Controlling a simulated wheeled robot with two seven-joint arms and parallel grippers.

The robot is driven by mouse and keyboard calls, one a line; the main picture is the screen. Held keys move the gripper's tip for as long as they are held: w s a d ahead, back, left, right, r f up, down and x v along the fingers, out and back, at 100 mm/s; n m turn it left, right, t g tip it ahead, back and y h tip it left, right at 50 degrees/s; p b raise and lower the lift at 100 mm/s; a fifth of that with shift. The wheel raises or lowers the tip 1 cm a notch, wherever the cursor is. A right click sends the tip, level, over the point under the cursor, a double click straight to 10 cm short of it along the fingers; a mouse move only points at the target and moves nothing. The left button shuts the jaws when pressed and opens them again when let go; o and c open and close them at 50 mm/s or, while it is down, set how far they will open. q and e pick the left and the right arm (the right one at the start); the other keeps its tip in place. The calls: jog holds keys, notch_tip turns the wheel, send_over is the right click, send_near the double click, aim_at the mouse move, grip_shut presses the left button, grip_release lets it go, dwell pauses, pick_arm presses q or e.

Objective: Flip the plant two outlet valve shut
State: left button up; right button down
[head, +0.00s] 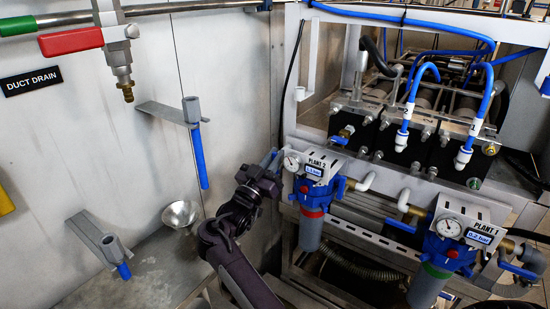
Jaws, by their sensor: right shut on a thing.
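The plant two unit (314,191) is a blue filter head with a grey bowl, a red band, a round gauge and a "PLANT 2" label. My right gripper (270,170) is at its left side, shut on a blue valve lever (272,156) there. The lever's upper end shows above the jaws; its lower part and the contact are hidden by the gripper. Another blue lever (340,187) sits on the unit's right side, beside a brass fitting and white elbow. My left gripper is not in view.
The similar plant one unit (452,240) stands at the lower right with blue levers. A metal funnel (181,214), pipe brackets with blue hoses and a red-handled drain valve (72,41) are on the left wall. A frame upright stands close behind my gripper.

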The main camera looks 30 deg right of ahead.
jog(key=shift+s+f+m+b, duration=0.1)
jog(key=shift+f+m+b, duration=0.1)
jog(key=shift+m+b, duration=0.35)
jog(key=shift+d+g+b, duration=0.1)
jog(key=shift+g+b, duration=0.3)
jog(key=shift+b, duration=0.1)
jog(key=shift+r, duration=0.2)
jog(key=c, duration=1.8)
grip_release()
jog(key=shift+o, duration=0.4)
jog(key=shift+d+f, duration=0.1)
jog(key=shift+d, duration=0.1)
